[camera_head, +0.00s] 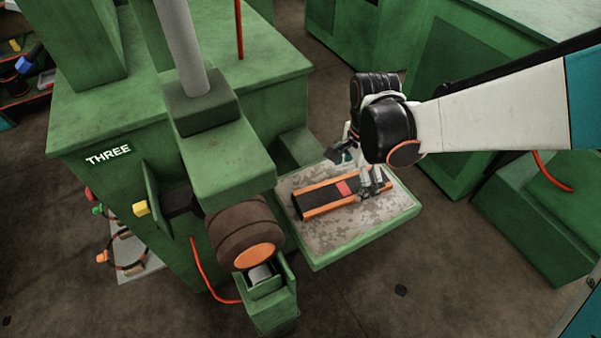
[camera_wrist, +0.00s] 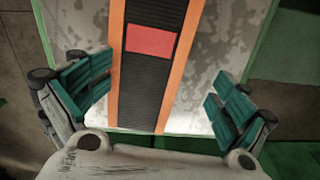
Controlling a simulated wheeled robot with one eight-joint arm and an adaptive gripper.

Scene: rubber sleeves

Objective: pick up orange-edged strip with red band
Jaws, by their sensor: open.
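The orange-edged strip (camera_head: 322,198) is black with orange along both long edges and a red band (camera_head: 346,187) across it. It lies flat on a mottled grey tray (camera_head: 330,232) with a green rim. My gripper (camera_head: 362,168) is above the right end of the strip in the head view. In the wrist view the strip (camera_wrist: 150,80) runs between my gripper's two green-padded fingers (camera_wrist: 160,100), with the red band (camera_wrist: 151,40) ahead of them. The fingers are apart, with a gap on each side of the strip. Whether they reach down to its height is hard to tell.
A green machine marked THREE (camera_head: 108,155) stands left of the tray, with a brown roller (camera_head: 243,228) near the tray's left side. Green cabinets (camera_head: 440,80) stand behind and right. Open floor (camera_head: 420,290) lies in front of the tray.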

